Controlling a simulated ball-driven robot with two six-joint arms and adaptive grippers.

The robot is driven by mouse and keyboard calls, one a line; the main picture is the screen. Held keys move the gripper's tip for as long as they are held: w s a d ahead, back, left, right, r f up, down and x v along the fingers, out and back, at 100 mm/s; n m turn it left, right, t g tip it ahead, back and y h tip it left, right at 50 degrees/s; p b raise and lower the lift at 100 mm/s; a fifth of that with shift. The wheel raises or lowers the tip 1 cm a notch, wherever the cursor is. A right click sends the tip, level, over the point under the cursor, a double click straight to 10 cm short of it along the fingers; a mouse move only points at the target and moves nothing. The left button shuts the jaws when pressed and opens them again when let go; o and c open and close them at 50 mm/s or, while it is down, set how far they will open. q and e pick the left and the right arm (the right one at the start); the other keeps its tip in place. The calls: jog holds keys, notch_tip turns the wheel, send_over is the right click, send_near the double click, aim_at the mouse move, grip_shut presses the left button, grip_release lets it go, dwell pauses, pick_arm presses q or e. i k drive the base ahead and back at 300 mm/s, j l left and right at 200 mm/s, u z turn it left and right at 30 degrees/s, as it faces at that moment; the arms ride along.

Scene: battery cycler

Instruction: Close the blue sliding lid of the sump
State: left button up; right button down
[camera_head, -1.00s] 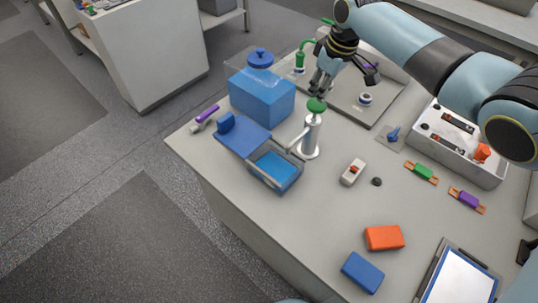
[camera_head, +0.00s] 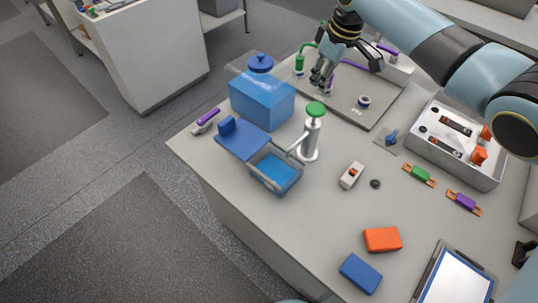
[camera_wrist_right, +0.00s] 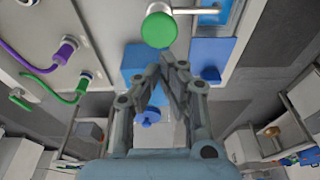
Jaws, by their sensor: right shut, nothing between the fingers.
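The sump (camera_head: 290,184) is a small open box with blue liquid in it, near the left edge of the bench. Its blue lid (camera_head: 243,138) lies slid off to the left, with a raised blue handle (camera_head: 227,125) at its far left end. The liquid shows uncovered. In the right wrist view the lid (camera_wrist_right: 222,50) and its handle (camera_wrist_right: 210,74) are to the right of the fingertips. My right gripper (camera_head: 316,84) is shut and empty, above the bench between the blue tank and the grey plate, apart from the lid. My left gripper is not in view.
A blue tank (camera_head: 262,100) stands behind the lid. A silver pump with a green knob (camera_head: 316,109) stands beside the sump, its spout reaching over it. A purple-handled item (camera_head: 206,118) lies left of the lid. A grey plate (camera_head: 372,95) with fittings is at the back.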

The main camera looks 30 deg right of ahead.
aim_at(240, 136)
jog(key=k+j, duration=0.75)
jog(key=j, duration=0.2)
